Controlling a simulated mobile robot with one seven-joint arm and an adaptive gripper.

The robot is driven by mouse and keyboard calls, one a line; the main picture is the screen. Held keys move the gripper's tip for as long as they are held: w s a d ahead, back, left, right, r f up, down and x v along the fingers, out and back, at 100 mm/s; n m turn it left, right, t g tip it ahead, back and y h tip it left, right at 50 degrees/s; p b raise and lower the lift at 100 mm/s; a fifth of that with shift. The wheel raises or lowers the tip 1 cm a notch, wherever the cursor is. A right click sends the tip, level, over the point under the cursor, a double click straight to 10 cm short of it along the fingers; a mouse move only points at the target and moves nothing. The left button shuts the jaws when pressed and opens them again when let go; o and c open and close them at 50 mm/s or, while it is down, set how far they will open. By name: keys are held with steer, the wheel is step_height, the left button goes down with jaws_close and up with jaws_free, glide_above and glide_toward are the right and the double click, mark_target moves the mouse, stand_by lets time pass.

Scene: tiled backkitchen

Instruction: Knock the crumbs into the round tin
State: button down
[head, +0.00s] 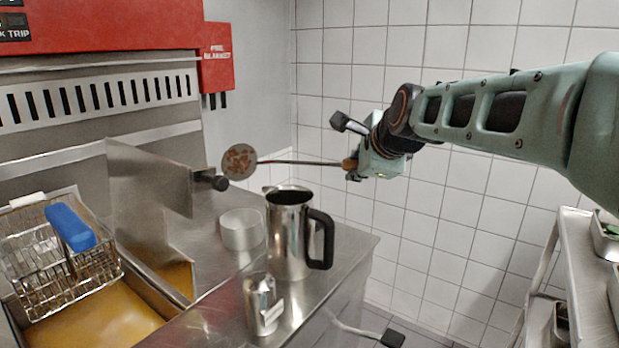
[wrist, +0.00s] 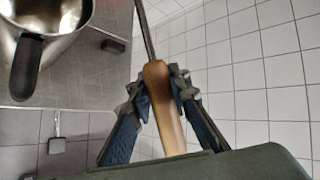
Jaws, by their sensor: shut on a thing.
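My gripper (head: 353,165) is shut on the wooden handle of a long skimmer; in the wrist view the handle (wrist: 164,105) lies between the fingers (wrist: 160,84). The skimmer's thin shaft (head: 300,162) runs left to its round, flat head (head: 230,171). Brown crumbs (head: 239,158) lie on that head, whose face shows to the head camera and looks tilted. The round tin (head: 242,232) is a short, pale metal cylinder on the steel counter. The skimmer head appears above the tin in the picture; its depth relative to the tin is hard to tell. The wrist view does not show the head.
A tall steel jug (head: 287,240) with black handle stands right of the tin, a small steel jug (head: 262,304) in front.

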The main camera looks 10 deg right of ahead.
steer(key=f+t+b, duration=0.1)
steer(key=b, duration=0.4)
steer(key=s+f+t+b, duration=0.1)
steer(key=t+b, duration=0.1)
steer(key=b, duration=0.2)
steer(key=s+a+f+n+t+h+b, duration=0.1)
steer(key=b, duration=0.4)
steer(key=shift+s+t+b, duration=0.15)
steer(key=shift+t+b, duration=0.15)
steer(key=shift+t, duration=0.1)
steer(key=shift+r, duration=0.1)
steer(key=shift+r, duration=0.15)
